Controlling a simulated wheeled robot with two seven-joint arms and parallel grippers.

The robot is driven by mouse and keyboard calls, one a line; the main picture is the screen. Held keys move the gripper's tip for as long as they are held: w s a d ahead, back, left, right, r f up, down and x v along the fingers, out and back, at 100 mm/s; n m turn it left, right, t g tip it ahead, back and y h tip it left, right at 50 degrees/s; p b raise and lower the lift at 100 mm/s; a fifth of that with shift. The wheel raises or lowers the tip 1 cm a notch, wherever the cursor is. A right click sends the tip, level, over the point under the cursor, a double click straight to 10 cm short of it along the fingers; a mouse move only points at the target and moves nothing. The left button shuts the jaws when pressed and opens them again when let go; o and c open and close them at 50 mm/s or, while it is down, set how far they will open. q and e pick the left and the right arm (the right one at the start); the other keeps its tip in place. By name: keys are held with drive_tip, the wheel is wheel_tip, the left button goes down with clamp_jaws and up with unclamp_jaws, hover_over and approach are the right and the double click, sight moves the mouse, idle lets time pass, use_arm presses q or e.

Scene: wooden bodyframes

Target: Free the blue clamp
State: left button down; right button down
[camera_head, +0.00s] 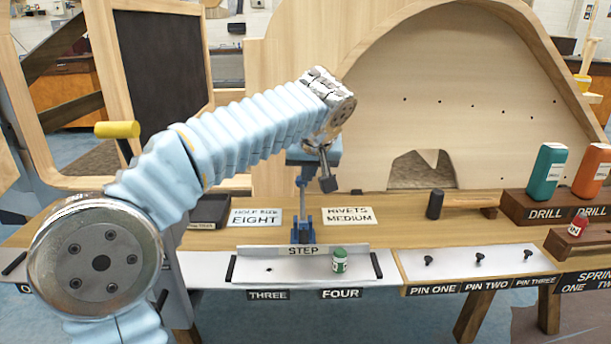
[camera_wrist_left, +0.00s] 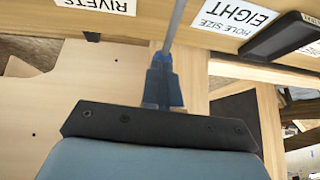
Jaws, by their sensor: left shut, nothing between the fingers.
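My right gripper is not in view.
A green jar (camera_head: 340,260) stands on the step plate right of the clamp. Cards reading Hole Size Eight (camera_head: 255,218) and Rivets Medium (camera_head: 348,216) lie behind. A mallet (camera_head: 462,203), a teal drill bottle (camera_head: 547,172) and an orange drill bottle (camera_head: 592,170) are to the right.

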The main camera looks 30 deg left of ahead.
use_arm(q)
drive_tip(key=shift+x, duration=1.1)
drive_tip(key=shift+w+a+r, duration=0.1)
drive_tip(key=shift+a+r, duration=0.1)
drive_tip(key=shift+w+a+f+g+h+p, duration=0.2)
drive_tip(key=shift+w+f+g+p, duration=0.15)
drive_tip(key=shift+f+p, duration=0.3)
drive_tip(key=shift+w+a+f+g+h+p, duration=0.25)
drive_tip(key=shift+f+g+p, duration=0.1)
drive_tip(key=shift+f+p, duration=0.25)
drive_tip(key=shift+r, duration=0.1)
